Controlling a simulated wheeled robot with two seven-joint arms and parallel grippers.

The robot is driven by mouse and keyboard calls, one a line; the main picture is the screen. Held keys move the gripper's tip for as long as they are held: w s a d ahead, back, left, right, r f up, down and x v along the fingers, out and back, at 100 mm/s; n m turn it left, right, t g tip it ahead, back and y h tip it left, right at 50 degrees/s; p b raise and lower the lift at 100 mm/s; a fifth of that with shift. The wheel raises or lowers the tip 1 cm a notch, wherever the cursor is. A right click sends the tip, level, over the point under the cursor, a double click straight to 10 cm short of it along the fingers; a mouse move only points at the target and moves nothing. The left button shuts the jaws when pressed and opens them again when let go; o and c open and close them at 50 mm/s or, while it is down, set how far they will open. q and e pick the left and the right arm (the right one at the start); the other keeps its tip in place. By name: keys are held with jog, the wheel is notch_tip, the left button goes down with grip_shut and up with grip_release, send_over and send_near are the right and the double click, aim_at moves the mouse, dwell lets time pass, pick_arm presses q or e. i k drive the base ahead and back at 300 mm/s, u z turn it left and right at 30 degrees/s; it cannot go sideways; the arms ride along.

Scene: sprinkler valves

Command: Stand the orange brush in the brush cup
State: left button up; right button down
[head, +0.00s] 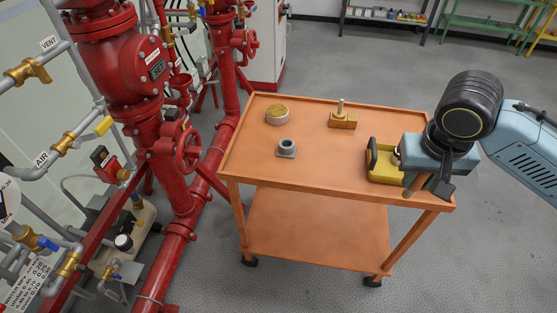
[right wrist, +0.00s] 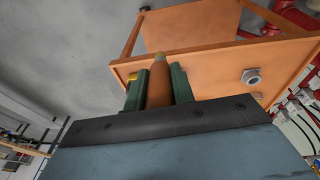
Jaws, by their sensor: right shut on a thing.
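The orange brush (right wrist: 159,86) shows in the right wrist view as a tapered brown-orange body with a pale tip. My right gripper (right wrist: 158,80) is shut on it, one green finger on each side. In the head view the right gripper (head: 418,184) is over the cart's right front corner, and a short piece of the brush (head: 412,187) shows below it. A small grey cup on a square base, which looks like the brush cup (head: 286,148), stands upright on the cart to the left, apart from the gripper. It also shows in the right wrist view (right wrist: 251,77). My left gripper is out of view.
The orange cart (head: 320,174) has a raised rim. On it are a yellow tray (head: 383,177) beside the right gripper, a brass block with a pin (head: 342,119), and a round brass-coloured piece (head: 277,114). Red valve pipes (head: 176,190) stand left. The cart's middle is clear.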

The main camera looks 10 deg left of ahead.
aim_at(287, 149)
jog(key=u, duration=0.6)
jog(key=i, duration=0.95)
jog(key=z, duration=0.15)
